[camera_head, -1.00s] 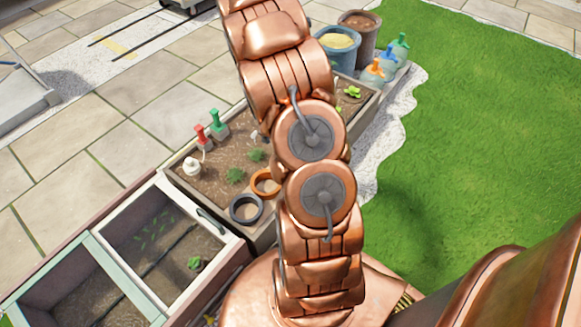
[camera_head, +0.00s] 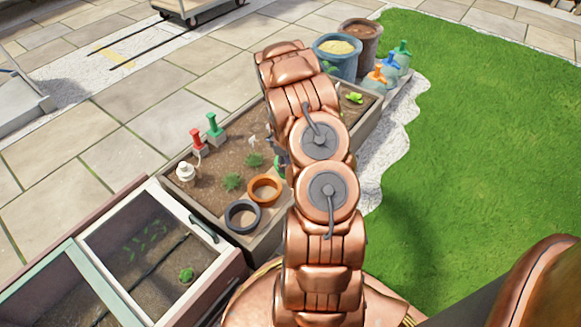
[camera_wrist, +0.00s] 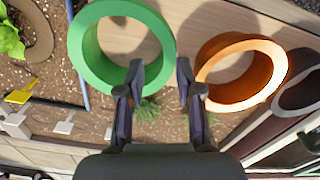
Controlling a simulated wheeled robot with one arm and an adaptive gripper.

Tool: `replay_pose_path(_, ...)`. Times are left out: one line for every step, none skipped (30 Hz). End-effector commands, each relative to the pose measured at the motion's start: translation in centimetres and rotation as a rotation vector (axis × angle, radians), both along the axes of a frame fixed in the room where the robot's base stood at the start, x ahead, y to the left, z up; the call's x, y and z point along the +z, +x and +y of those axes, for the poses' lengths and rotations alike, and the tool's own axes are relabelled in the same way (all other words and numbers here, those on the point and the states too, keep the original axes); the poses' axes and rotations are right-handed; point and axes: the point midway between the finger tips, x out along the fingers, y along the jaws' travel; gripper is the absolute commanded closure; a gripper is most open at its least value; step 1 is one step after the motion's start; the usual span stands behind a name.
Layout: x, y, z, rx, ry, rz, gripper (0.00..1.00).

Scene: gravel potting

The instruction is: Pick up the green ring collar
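The green ring collar (camera_wrist: 82,62) lies in the upper left of the wrist view, its opening facing the camera. In the head view only a sliver of it (camera_head: 279,166) shows beside my arm. My gripper (camera_wrist: 161,72) is open and empty. Its left finger overlaps the collar's lower right rim in the picture, and its right finger is just right of the collar. Part of the collar's right rim shows between the fingertips. I cannot tell whether a finger touches it. My gripper is hidden behind my arm in the head view.
An orange ring (camera_wrist: 240,104) lies close to the right finger, with a dark ring (camera_head: 231,220) beyond it. Buckets (camera_head: 337,58) stand at the far end.

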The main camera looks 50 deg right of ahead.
Motion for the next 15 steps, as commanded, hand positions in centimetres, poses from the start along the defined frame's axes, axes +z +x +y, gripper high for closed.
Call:
replay_pose_path(-0.7,-0.2,0.1,0.000,0.000,0.002,0.65)
replay_pose_path(-1.1,-0.3,0.1,-0.001,0.000,0.002,0.65)
replay_pose_path(-1.8,-0.5,0.3,-0.002,0.001,0.001,0.65)
replay_pose_path(-2.2,-0.6,0.3,-0.001,0.000,0.002,0.65)
replay_pose_path(-2.7,-0.7,0.4,-0.001,0.000,0.002,0.65)
replay_pose_path(-3.2,-0.8,0.5,-0.002,0.000,0.002,0.65)
replay_pose_path(-3.6,-0.8,0.5,-0.001,-0.001,0.002,0.65)
replay_pose_path(-3.9,-0.8,0.5,-0.001,-0.001,0.002,0.65)
replay_pose_path(-4.3,-0.8,0.5,-0.001,0.000,0.001,0.65)
replay_pose_path(-4.5,-0.8,0.5,-0.002,0.000,0.000,0.65)
replay_pose_path(-4.7,-0.7,0.5,-0.002,0.000,0.000,0.65)
replay_pose_path(-4.8,-0.7,0.5,-0.001,0.000,-0.001,0.65)
replay_pose_path(-4.9,-0.7,0.5,-0.001,0.000,-0.001,0.65)
replay_pose_path(-4.9,-0.7,0.5,-0.001,-0.001,-0.001,0.65)
replay_pose_path(-4.9,-0.7,0.5,-0.001,-0.001,-0.001,0.65)
